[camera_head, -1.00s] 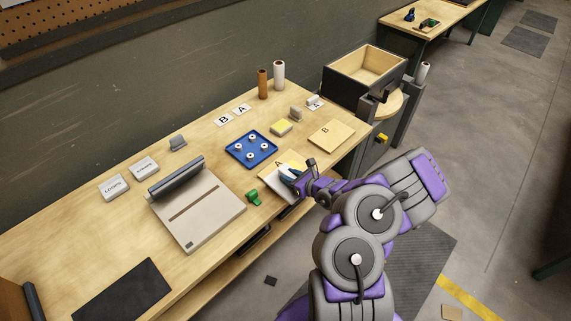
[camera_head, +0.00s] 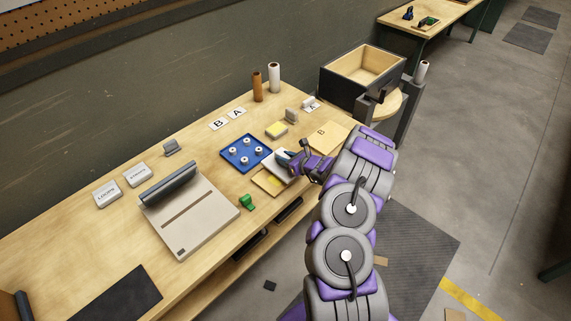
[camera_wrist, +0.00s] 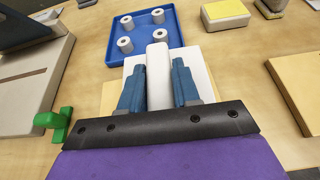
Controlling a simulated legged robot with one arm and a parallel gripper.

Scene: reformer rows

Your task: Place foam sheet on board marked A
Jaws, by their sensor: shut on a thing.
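My gripper (camera_wrist: 158,85) is shut on the upright grip of a white flat-based piece (camera_wrist: 158,62); in the head view my gripper (camera_head: 290,161) is over the table's front half. The white base lies over the upper part of a tan board (camera_head: 266,184), where letter A showed earlier; the letter is now hidden. A yellowish patch shows on this board's bare lower part. I cannot tell whether the base touches the board or hovers. A yellow-topped pale block (camera_head: 276,129), perhaps the foam sheets, stands behind; its yellow top (camera_wrist: 225,10) also shows in the wrist view.
Board B (camera_head: 325,133) lies to the right. A blue tray (camera_head: 246,165) with several white rings is close on the left. A green clip (camera_head: 247,202) and a grey press (camera_head: 190,217) lie further left. Cards A and B (camera_head: 227,118) lie behind. An open box (camera_head: 350,85) stands at the far right.

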